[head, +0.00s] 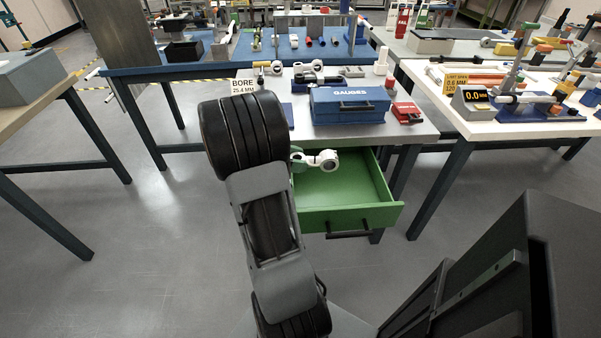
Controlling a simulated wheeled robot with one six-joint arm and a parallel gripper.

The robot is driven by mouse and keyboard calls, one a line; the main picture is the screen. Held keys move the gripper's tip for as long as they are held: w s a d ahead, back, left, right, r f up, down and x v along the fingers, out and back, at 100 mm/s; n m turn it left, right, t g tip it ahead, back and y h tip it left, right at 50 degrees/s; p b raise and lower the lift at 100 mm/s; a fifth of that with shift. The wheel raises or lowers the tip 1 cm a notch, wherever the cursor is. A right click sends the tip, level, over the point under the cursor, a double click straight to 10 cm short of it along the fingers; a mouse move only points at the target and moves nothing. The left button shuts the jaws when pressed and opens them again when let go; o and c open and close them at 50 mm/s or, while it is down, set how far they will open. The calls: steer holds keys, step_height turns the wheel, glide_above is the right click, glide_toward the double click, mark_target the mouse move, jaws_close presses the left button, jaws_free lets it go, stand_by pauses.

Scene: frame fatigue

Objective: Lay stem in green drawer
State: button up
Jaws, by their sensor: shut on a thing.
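A white stem (318,159) with a round clamp end shows at the back left of the open green drawer (350,216), just right of my arm. Its left end goes behind my arm. I cannot tell whether the stem touches the drawer floor or is held above it. The drawer is pulled out under the grey-topped table, and the visible part of its floor is otherwise bare. My gripper is hidden behind my own black and grey arm links, so its fingers do not show.
On the table above the drawer stand a blue gauges box (349,106), a small red box (407,113), a bore sign (243,86) and other white stems (309,68). A white-topped table (470,125) with a gauge stands right. Open floor (160,240) lies left.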

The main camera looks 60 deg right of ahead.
steer(key=shift+d+f+b, duration=0.25)
steer(key=shift+d+f, duration=0.05)
steer(key=shift+f, duration=0.55)
steer(key=shift+d+f+b, duration=0.25)
steer(key=shift+d+f, duration=0.1)
steer(key=shift+f, duration=0.55)
steer(key=shift+d+f+b, duration=0.25)
steer(key=shift+d+f, duration=0.05)
steer(key=shift+f, duration=0.55)
steer(key=shift+f, duration=0.1)
steer(key=shift+f, duration=0.5)
steer(key=o, duration=1)
steer(key=r+p+v, duration=0.1)
steer(key=p+v, duration=0.1)
steer(key=v, duration=1)
steer(key=shift+r, duration=0.1)
